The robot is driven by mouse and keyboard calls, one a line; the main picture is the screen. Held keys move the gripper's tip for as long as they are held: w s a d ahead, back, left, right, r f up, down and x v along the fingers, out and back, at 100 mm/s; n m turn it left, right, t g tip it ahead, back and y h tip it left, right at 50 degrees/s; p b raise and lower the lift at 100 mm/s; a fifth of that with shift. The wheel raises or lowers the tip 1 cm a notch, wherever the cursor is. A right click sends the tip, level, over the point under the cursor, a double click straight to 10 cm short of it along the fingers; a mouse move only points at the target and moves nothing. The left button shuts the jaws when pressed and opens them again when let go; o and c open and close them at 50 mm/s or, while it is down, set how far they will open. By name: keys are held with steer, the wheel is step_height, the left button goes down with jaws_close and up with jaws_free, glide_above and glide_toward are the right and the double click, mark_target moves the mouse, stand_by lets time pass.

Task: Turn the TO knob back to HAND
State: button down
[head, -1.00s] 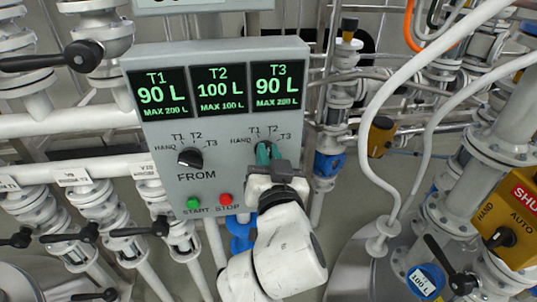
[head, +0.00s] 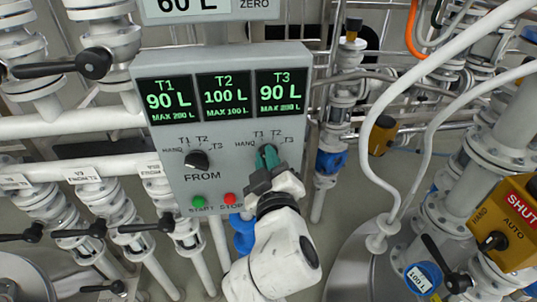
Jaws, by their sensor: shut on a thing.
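The TO knob is at the right of the grey control panel (head: 218,190), under the T3 display. My gripper (head: 266,156) is shut on it, with green fingertips around it. The fingers and wrist hide nearly all of the knob and its name, so I cannot tell where its pointer stands. The HAND label (head: 245,144) shows just left of the fingers, with tank labels above and to the right.
The dark FROM knob (head: 196,160) is left of my gripper. The green START button (head: 198,202) and red STOP button (head: 230,199) are just below. Pipes and valves surround the panel. A yellow SHUT/AUTO box (head: 508,222) is at the right.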

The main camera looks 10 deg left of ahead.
steer(key=shift+a+f+n+p, duration=0.15)
steer(key=shift+n+p, duration=0.6)
steer(key=shift+n, duration=1.35)
steer(key=c, duration=1.2)
jaws_free()
steer(key=shift+o, duration=0.2)
steer(key=b+v, duration=0.1)
steer(key=v, duration=1)
